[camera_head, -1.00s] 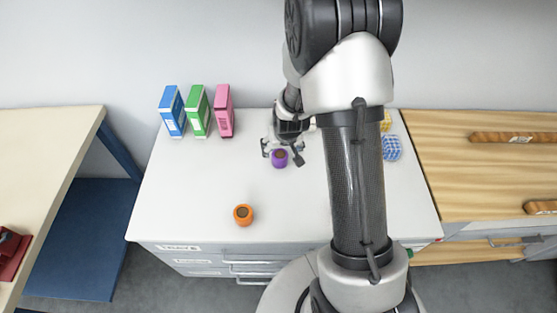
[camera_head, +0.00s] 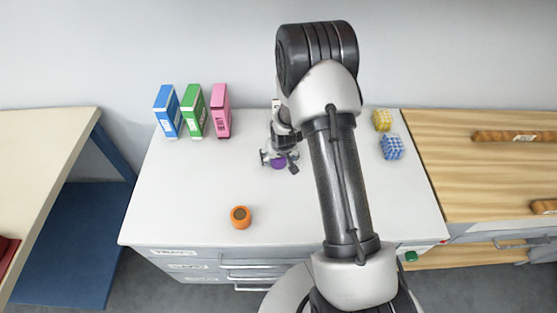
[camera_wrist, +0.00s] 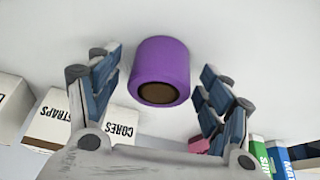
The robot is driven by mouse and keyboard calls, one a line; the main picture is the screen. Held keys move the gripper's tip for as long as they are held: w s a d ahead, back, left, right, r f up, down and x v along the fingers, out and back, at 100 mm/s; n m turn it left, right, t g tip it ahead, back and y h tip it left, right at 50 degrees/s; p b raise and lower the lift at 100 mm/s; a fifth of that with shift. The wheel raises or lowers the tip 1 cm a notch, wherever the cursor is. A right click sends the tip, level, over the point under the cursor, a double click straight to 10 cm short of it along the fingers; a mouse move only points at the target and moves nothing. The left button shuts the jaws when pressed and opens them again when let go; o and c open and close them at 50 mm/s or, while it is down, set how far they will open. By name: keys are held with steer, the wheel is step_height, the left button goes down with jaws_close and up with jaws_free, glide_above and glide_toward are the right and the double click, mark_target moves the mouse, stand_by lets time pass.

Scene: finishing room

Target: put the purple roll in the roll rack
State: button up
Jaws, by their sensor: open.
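The purple roll (camera_head: 279,164) stands upright on the white worktop, partly hidden by my gripper (camera_head: 279,163) in the head view. In the wrist view, the purple roll (camera_wrist: 160,65) shows whole, with a dark brown core, lying between the spread fingers of my gripper (camera_wrist: 161,65). The fingers are open, with a gap to the roll on each side. I cannot make out a roll rack in either view.
An orange roll (camera_head: 240,217) stands near the front edge. Blue (camera_head: 167,111), green (camera_head: 193,111) and pink (camera_head: 221,111) boxes stand at the back left. White boxes marked CORES (camera_wrist: 120,120) and STRAPS (camera_wrist: 50,120) show at wrist-view left.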

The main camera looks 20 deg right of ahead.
steer(key=c, duration=1.3)
steer(key=shift+o, duration=0.2)
steer(key=shift+r, duration=0.1)
